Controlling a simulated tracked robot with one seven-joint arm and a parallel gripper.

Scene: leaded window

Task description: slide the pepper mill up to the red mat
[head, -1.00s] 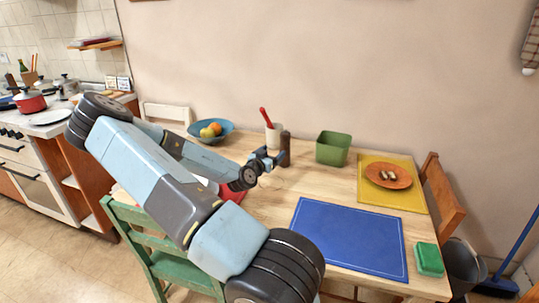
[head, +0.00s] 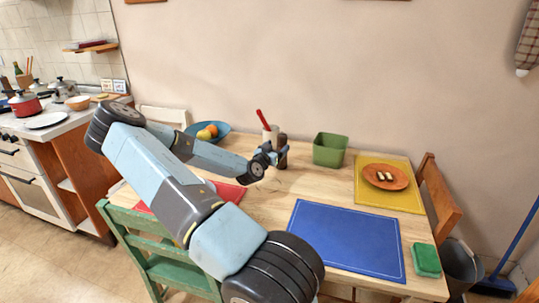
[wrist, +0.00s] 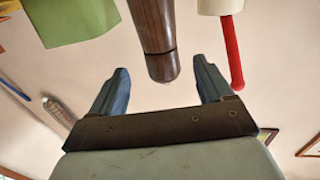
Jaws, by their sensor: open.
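The dark brown pepper mill (head: 283,151) stands upright on the table, beside a white crock. My gripper (head: 274,155) is right at it, with its fingers at the mill in the head view. In the wrist view, which looks upside down, my gripper (wrist: 160,70) is open. The rounded end of the pepper mill (wrist: 155,30) shows between the two fingertips, with a gap on each side. The red mat (head: 230,192) lies on the near left of the table, mostly hidden behind my arm.
The white crock with a red-handled utensil (head: 270,132) stands close behind the mill. A blue fruit bowl (head: 220,137) is left, a green bin (head: 330,150) right. A blue mat (head: 345,240) and a yellow mat with a plate (head: 407,201) lie further right. Bare wood lies between.

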